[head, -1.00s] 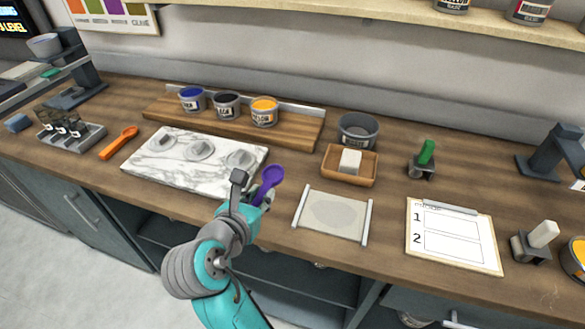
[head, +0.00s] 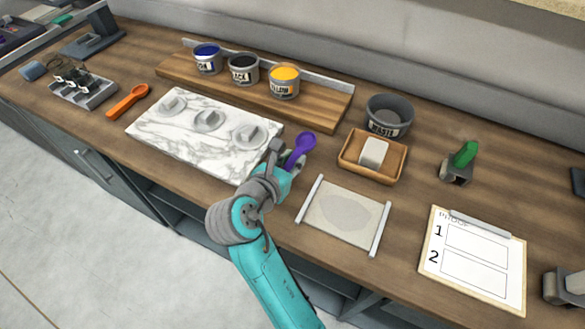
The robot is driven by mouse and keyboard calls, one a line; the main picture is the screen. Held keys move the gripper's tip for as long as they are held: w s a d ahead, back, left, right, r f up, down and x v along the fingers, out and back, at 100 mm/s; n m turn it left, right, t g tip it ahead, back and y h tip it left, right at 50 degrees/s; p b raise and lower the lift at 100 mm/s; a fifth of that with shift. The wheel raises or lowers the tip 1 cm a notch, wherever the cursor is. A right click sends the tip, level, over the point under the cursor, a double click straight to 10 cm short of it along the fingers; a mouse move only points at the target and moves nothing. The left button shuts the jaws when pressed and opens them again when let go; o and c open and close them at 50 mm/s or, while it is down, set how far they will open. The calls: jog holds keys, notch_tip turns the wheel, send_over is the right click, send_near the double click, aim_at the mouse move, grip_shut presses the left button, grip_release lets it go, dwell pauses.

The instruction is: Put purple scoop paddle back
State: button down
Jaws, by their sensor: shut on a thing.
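The purple scoop paddle (head: 304,146) is in my gripper (head: 284,165), with its round scoop end up and toward the back right. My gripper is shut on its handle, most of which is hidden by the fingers. It is held by the right front corner of the white marble slab (head: 151,128). I cannot tell whether the paddle touches the counter. An orange scoop paddle (head: 128,100) lies on the counter left of the slab. A grey tray (head: 95,98) with several dark-handled items stands farther left.
Blue, black and yellow ink tins (head: 285,82) stand on a wooden board (head: 325,106) behind the slab. A waste tub (head: 389,116), wooden tray with a white block (head: 347,157), framed sheet (head: 325,230), green-handled tool (head: 464,155) and clipboard (head: 475,293) stand to the right.

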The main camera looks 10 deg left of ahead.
jog(key=shift+f, duration=1.9)
jog(key=c, duration=1)
grip_release()
jog(key=shift+f, duration=0.1)
jog(key=v, duration=1.2)
